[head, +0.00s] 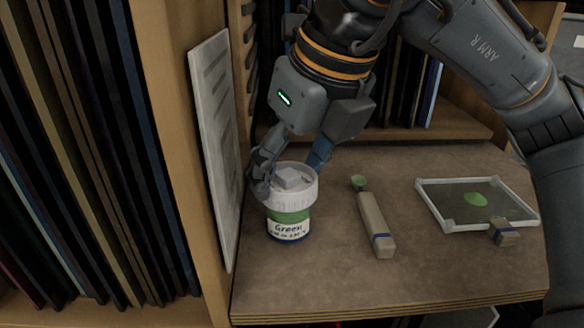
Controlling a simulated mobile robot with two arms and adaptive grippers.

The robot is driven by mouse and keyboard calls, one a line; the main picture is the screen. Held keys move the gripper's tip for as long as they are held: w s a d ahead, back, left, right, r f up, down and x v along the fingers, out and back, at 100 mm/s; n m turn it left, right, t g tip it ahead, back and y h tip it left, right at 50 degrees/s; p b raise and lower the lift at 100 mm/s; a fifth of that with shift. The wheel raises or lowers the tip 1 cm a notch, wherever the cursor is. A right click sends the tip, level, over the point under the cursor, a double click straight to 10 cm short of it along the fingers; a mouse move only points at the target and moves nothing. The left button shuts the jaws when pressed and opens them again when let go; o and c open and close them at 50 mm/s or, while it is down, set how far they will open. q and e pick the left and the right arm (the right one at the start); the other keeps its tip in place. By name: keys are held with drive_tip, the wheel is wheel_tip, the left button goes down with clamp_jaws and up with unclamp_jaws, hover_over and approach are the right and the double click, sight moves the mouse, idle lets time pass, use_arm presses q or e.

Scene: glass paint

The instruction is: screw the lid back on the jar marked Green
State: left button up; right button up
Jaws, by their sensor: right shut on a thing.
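The jar marked Green (289,224) stands upright on the wooden shelf, with a green band above its label. A white lid (297,184) with a raised block on top sits on the jar's mouth. My right gripper (291,172) reaches down from above, with its fingers on either side of the lid, shut on it. I cannot tell how tightly the lid sits on the jar. My left gripper does not show.
A brush-like tool (375,224) with a green tip lies right of the jar. A framed glass pane (450,204) with a green spot lies farther right, a small block (504,232) at its front edge. A white sheet (216,150) stands close on the left.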

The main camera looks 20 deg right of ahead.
drive_tip(key=m, duration=0.1)
drive_tip(key=m+h+b, duration=0.1)
drive_tip(key=shift+a+f+m, duration=0.15)
drive_tip(key=shift+m, duration=0.25)
drive_tip(key=shift+m+h+b, duration=0.3)
drive_tip(key=shift+m+b, duration=0.05)
drive_tip(key=shift+m, duration=0.45)
drive_tip(key=shift+m, duration=0.5)
drive_tip(key=shift+a+m+h, duration=0.1)
drive_tip(key=shift+m+h, duration=0.4)
drive_tip(key=shift+m, duration=0.2)
drive_tip(key=m+h, duration=0.1)
drive_tip(key=m, duration=0.2)
drive_tip(key=shift+a+m, duration=0.15)
drive_tip(key=shift+m, duration=0.25)
drive_tip(key=o, duration=0.9)
drive_tip(key=shift+g, duration=0.3)
drive_tip(key=shift+o, duration=0.5)
drive_tip(key=shift+d, duration=0.2)
